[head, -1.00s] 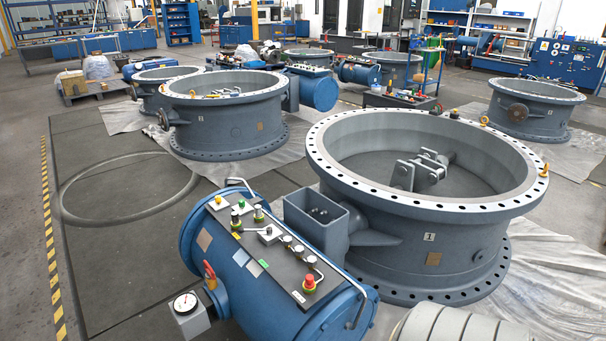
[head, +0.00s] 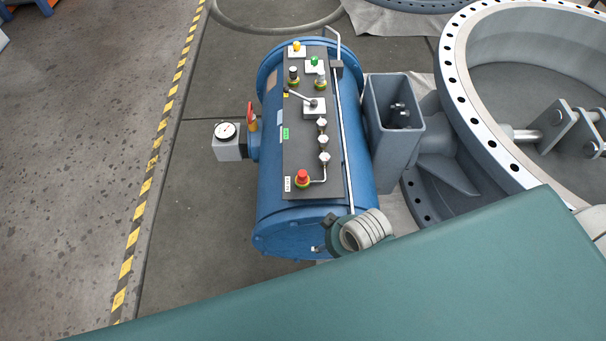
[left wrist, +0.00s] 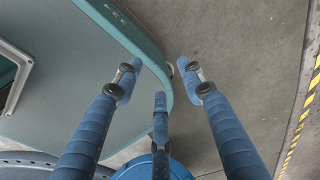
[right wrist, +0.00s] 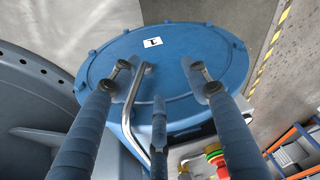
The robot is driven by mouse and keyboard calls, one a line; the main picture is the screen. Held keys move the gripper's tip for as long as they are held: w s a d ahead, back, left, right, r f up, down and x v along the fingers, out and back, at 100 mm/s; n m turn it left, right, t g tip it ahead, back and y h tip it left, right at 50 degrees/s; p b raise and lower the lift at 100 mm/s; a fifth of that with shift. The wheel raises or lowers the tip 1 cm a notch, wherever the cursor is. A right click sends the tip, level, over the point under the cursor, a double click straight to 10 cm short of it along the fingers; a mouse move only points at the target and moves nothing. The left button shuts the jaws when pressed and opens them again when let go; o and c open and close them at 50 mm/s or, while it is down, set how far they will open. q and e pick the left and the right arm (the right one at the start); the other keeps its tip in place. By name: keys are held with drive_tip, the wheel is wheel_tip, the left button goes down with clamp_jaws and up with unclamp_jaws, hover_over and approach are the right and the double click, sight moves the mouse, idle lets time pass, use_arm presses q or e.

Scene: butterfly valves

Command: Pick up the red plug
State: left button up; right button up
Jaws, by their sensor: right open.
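A red mushroom-shaped knob (head: 302,177) on a yellow-green collar stands at the near end of the dark panel on the blue cylinder; it is the likeliest red plug. A red handle (head: 252,116) sticks up by the gauge on the cylinder's left side. My right gripper (right wrist: 155,72) is open and empty, with the round blue cylinder end (right wrist: 175,95) beyond its fingers. A red, yellow and green part (right wrist: 217,160) shows low in that view, partly hidden by a finger.
The panel (head: 305,130) carries a lever, rail, several small fittings, and yellow and green knobs. A gauge (head: 227,131) projects left. A grey box bracket (head: 393,110) and large valve ring (head: 475,120) stand right.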

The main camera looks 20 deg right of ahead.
drive_tip(key=w+a+r+m+y, duration=0.1)
drive_tip(key=w+a+r+m, duration=0.2)
drive_tip(key=r, duration=0.5)
drive_tip(key=m+g+h, duration=0.2)
drive_tip(key=m+g, duration=0.1)
drive_tip(key=m, duration=1.2)
approach(303, 173)
drive_tip(key=shift+d, duration=0.1)
drive_tip(key=shift+d+f+m, duration=0.1)
drive_tip(key=shift+f+m, duration=0.2)
drive_tip(key=shift+f, duration=0.05)
wheel_tip(303, 173, down, 10)
drive_tip(key=shift+r+p, duration=0.1)
drive_tip(key=shift+p, duration=0.25)
drive_tip(key=c, duration=0.9)
